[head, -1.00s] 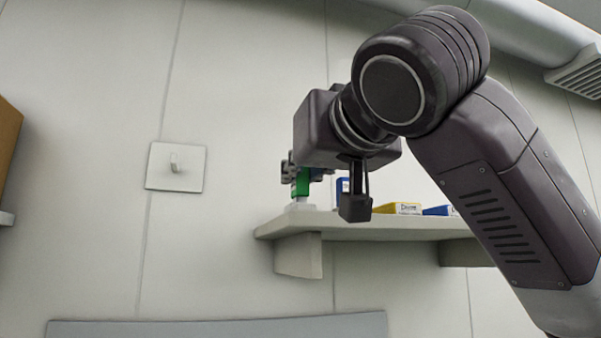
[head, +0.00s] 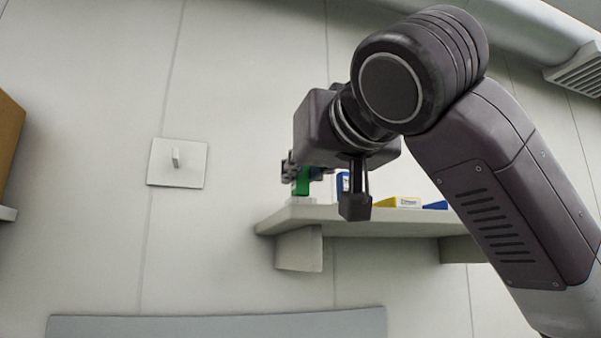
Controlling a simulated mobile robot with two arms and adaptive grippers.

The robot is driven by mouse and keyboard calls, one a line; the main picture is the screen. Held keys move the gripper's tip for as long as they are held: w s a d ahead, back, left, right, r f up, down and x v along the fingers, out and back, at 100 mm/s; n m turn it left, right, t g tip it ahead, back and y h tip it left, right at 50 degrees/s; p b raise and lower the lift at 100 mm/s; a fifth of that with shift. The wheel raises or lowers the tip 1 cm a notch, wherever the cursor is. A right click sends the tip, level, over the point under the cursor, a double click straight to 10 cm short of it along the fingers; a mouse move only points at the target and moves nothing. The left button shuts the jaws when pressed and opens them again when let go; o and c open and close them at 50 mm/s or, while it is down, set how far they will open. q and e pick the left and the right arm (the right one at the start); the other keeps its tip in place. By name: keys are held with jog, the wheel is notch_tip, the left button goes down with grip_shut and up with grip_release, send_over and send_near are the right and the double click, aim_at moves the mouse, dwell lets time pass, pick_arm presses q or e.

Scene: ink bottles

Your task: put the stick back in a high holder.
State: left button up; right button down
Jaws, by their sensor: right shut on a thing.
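A small white holder (head: 300,201) stands on the shelf directly below the stick. The stick's lower end is at the holder's top; I cannot tell whether it is inside or only in front of or behind it. My left gripper is not in view.
The shelf (head: 400,226) juts from the wall and carries a yellow box (head: 397,202) and blue boxes (head: 342,184) to the right. A white wall plate with a peg (head: 165,175) is at left. A brown box (head: 8,140) sits at the far left edge.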

dwell(0.4)
jog(key=c, duration=1.8)
grip_release()
jog(key=shift+o, duration=0.3)
jog(key=o, duration=0.4)
jog(key=shift+r+p, duration=2.1)
jog(key=shift+r, duration=1.85)
